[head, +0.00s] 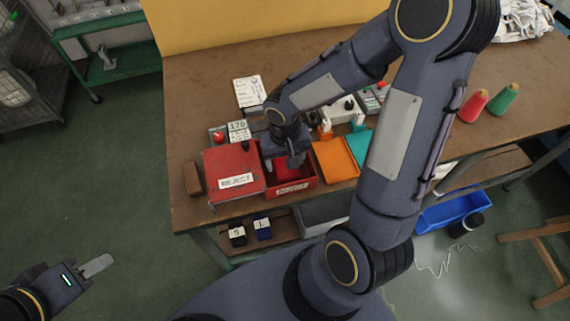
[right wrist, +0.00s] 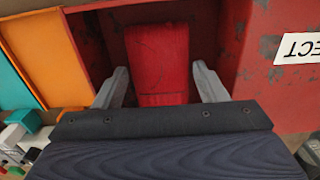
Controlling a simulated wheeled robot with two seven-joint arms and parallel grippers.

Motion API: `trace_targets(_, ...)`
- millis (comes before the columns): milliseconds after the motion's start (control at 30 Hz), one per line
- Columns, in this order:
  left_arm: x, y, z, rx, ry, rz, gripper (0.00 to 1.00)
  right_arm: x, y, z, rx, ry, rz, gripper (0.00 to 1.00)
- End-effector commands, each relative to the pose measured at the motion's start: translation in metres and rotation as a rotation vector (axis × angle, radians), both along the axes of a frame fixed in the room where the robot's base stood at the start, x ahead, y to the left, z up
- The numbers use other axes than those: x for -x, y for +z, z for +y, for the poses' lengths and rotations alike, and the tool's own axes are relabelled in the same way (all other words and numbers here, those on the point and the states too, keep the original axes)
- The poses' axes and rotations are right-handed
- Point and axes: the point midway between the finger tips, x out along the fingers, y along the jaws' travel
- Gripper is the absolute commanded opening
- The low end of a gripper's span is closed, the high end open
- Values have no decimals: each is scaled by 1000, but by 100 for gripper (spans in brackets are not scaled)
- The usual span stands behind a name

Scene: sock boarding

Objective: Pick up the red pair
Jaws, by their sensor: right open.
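The red pair (right wrist: 158,50) is a flat red folded piece lying inside an open red bin in the right wrist view. In the head view it shows as a bright red patch (head: 288,173) inside the bin (head: 292,189), partly hidden by my gripper. My right gripper (right wrist: 160,68) is open, with one finger on each side of the pair and nothing held. In the head view my right gripper (head: 292,160) reaches down into the bin. Whether its fingers touch the pair is unclear. My left gripper (head: 97,266) is far from the table, over the floor at lower left; its jaw gap does not show.
A red panel with a white label (head: 234,172) adjoins the bin on the left. An orange panel (head: 334,160) and a teal one (head: 360,147) lie to its right. A brown block (head: 192,179) sits near the table's left edge. Red and green cones (head: 473,105) stand farther right.

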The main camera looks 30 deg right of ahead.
Motion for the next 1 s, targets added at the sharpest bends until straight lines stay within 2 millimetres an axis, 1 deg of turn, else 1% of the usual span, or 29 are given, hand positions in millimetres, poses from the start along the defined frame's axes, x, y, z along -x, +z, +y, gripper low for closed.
trace_targets(33,0,0,0,0,0,0,36,0,0,0,0,0,0,62)
trace_targets(267,0,0,0,0,0,0,36,0,0,0,0,0,0,31)
trace_targets(467,0,0,0,0,0,0,36,0,1,0,0,0,-1,31)
trace_targets(567,0,1,0,0,0,0,36,-1,6,0,1,0,-4,31)
trace_targets(667,0,3,0,0,0,0,36,-2,21,0,1,-1,-7,31)
trace_targets(900,0,6,0,0,0,0,36,-1,70,0,1,-1,-7,31)
trace_targets(1000,0,7,0,0,0,0,36,-1,86,0,0,1,-6,31)
